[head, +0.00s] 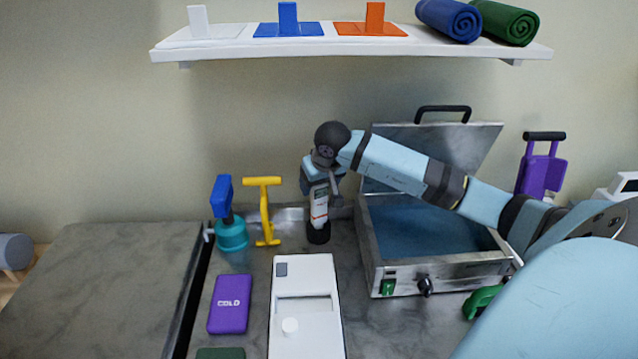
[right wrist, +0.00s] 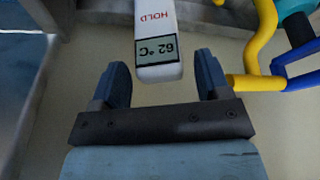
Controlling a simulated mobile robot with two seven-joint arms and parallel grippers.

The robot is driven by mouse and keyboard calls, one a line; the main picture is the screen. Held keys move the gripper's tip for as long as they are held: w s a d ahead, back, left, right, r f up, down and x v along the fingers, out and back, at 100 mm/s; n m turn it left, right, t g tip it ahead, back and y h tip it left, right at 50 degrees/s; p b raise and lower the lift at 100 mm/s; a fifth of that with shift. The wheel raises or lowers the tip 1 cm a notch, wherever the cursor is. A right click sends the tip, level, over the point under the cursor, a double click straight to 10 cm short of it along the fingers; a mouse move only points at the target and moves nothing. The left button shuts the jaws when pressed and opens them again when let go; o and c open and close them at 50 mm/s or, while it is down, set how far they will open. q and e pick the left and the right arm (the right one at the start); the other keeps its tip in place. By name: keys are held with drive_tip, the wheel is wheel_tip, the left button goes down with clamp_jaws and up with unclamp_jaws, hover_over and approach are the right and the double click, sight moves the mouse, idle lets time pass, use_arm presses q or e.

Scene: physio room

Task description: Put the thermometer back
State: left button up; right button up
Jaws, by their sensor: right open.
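The thermometer (head: 319,207) is a slim white handheld unit with red marking, standing upright at the back of the counter with its lower end at a dark base (head: 318,234). In the right wrist view the thermometer (right wrist: 158,38) shows a grey display reading 62 °C and the word HOLD. My right gripper (head: 322,180) is at its upper end. It is open, with one blue finger on each side of the thermometer's display end and visible gaps between. My left gripper is not in view.
An open metal case (head: 445,270) with blue liquid stands close on the right. A yellow T-handled tool (head: 265,212) and a teal-and-blue bottle (head: 231,232) stand close on the left. A white device (head: 306,335) and purple pack (head: 230,303) lie in front. A shelf (head: 350,45) hangs above.

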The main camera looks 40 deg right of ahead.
drive_tip(key=v, duration=1.1)
drive_tip(key=shift+s+r+b, duration=0.2)
drive_tip(key=shift+r+b, duration=0.1)
drive_tip(key=shift+b, duration=0.1)
